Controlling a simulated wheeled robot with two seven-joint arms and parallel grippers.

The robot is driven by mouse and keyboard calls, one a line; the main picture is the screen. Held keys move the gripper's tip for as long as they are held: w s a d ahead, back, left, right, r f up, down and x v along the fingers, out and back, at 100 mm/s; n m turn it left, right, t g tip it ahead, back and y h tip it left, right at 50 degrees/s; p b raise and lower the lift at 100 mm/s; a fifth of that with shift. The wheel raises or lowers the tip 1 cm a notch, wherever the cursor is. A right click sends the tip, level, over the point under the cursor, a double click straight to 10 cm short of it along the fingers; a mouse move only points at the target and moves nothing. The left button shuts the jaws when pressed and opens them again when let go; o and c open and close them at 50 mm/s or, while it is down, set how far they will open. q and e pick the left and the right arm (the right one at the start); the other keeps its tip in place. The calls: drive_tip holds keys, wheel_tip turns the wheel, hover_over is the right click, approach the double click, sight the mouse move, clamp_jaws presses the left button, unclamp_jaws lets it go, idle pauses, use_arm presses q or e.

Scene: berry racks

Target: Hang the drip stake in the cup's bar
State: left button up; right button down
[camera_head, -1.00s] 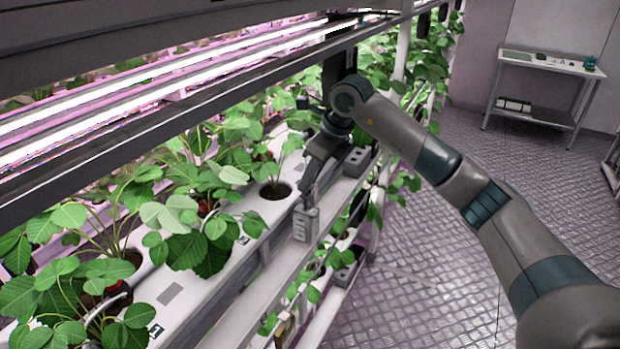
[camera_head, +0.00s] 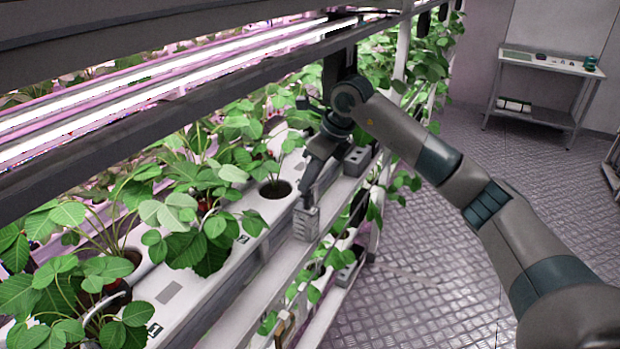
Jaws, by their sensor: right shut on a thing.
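My right gripper (camera_head: 306,198) reaches down from the upper middle to a small light-grey cup (camera_head: 306,225) on the front edge of the planting gutter. I see its fingers edge-on, with their tips at or just over the cup's rim. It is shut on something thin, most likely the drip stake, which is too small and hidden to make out. The cup's bar cannot be made out either, nor whether the stake touches it. My left gripper is not in view.
Strawberry plants (camera_head: 185,215) grow from round holes in the white gutter (camera_head: 215,285), left of the gripper. Another grey box (camera_head: 357,160) sits farther along the edge. A lamp beam (camera_head: 170,120) runs above. The aisle floor (camera_head: 450,270) is clear; a side table (camera_head: 545,65) stands at the back right.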

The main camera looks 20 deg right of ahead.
drive_tip(key=shift+f, duration=0.15)
idle(0.6)
drive_tip(key=shift+f+b, duration=1.1)
drive_tip(key=shift+f, duration=0.2)
